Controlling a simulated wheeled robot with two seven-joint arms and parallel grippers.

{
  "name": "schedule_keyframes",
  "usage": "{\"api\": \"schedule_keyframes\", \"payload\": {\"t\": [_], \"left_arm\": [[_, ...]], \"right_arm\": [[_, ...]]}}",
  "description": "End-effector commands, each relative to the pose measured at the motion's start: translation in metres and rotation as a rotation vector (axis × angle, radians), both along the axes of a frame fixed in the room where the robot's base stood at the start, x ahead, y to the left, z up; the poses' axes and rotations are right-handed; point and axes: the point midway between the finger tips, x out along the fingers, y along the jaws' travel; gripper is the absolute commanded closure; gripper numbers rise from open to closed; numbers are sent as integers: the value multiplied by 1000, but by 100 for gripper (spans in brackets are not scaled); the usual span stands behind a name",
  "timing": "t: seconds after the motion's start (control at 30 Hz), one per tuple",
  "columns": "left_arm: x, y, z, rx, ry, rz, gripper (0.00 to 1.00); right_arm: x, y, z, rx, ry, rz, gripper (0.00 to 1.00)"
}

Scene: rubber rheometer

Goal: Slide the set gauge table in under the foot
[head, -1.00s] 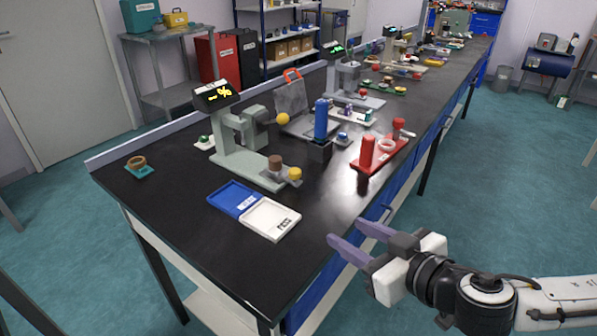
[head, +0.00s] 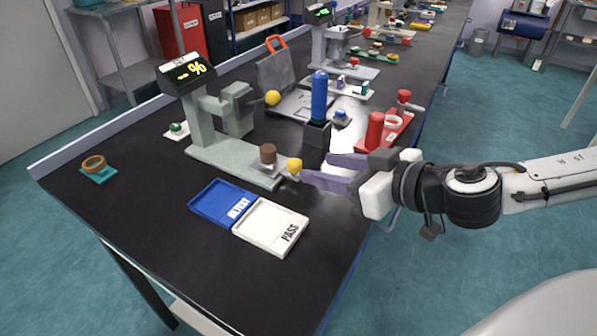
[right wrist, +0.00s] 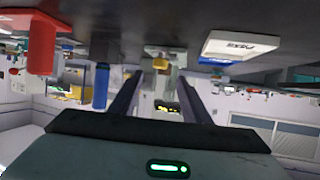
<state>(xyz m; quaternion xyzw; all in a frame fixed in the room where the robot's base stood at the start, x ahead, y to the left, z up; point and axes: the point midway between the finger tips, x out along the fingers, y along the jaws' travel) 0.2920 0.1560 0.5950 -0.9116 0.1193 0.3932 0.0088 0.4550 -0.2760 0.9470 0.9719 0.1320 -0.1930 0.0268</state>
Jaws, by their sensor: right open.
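The gauge (head: 204,122) is a pale green stand with a lit display (head: 184,71) reading "-- %" and an arm over its base. The foot is hard to make out under the dark part of the arm (head: 238,98). The gauge table (head: 266,167) sticks out at the front of the base, clear of the arm. It bears a brown cylinder (head: 268,153) and a yellow knob (head: 294,165) at its outer end. My right gripper (head: 317,171) is open and empty, its fingertips just right of the knob. In the right wrist view the knob (right wrist: 160,64) shows ahead, between the fingers.
The blue tray (head: 212,206) and white PASS tray (head: 255,245) lie in front of the gauge. A blue cylinder (head: 319,97) on a dark block and a red fixture (head: 373,135) stand behind my right gripper. A brown ring on a teal pad (head: 98,173) lies far left.

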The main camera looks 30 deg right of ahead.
Motion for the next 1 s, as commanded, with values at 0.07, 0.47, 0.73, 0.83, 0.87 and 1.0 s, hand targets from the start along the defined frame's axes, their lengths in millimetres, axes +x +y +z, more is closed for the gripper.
{"api": "schedule_keyframes", "payload": {"t": [0.07, 0.47, 0.73, 0.83, 0.87, 1.0], "left_arm": [[3, -4, -4, -6, -10, -3, 51], [18, -6, 7, -8, -43, -6, 51], [16, -5, 6, -7, -35, -2, 51], [13, -4, 2, -5, -25, -2, 51], [12, -4, 2, -5, -24, -2, 51], [11, -3, 2, -5, -24, 0, 51]], "right_arm": [[7, 1, -6, 6, -7, -8, 57], [37, 8, -10, 10, -4, -8, 57], [59, 16, -23, 5, -2, -3, 57], [65, 18, -26, 3, -1, -1, 57], [65, 18, -27, 2, 0, -1, 57], [67, 19, -29, 0, 0, 1, 57]]}}
